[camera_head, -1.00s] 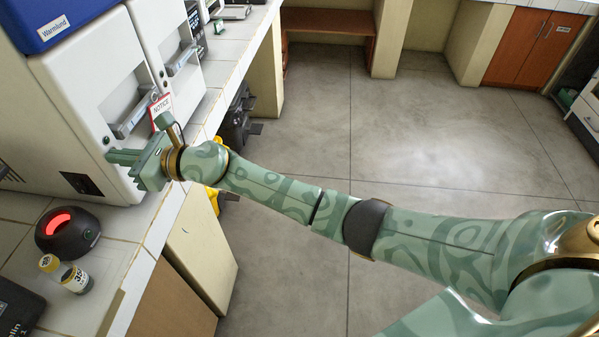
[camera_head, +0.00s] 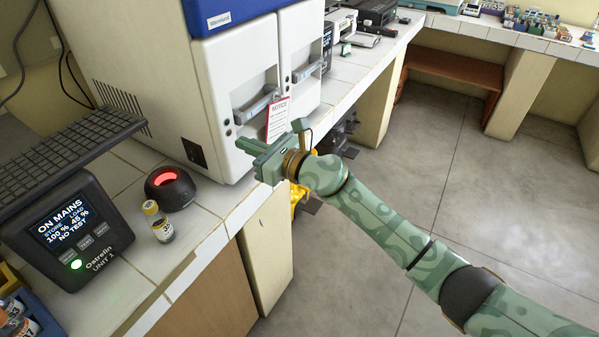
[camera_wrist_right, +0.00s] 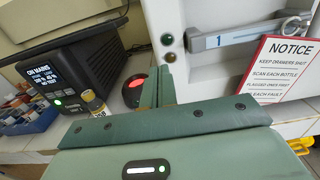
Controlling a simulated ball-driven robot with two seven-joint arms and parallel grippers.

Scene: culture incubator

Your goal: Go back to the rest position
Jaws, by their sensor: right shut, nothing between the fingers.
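My right gripper (camera_head: 246,148), green with pale patterning, is just in front of the white incubator's (camera_head: 235,75) lower front, below a grey drawer handle (camera_head: 258,104). Its fingers are together with nothing between them, as the right wrist view (camera_wrist_right: 157,90) also shows. The right arm (camera_head: 385,225) reaches in from the lower right over the floor. I cannot tell whether the fingertips touch the incubator face. My left gripper is in neither view.
A NOTICE card (camera_head: 278,118) hangs by the handle. A black device with a red glow (camera_head: 170,188), a yellow-capped bottle (camera_head: 158,222) and a power unit (camera_head: 68,232) stand on the tiled bench (camera_head: 205,215). The floor (camera_head: 420,150) to the right is clear.

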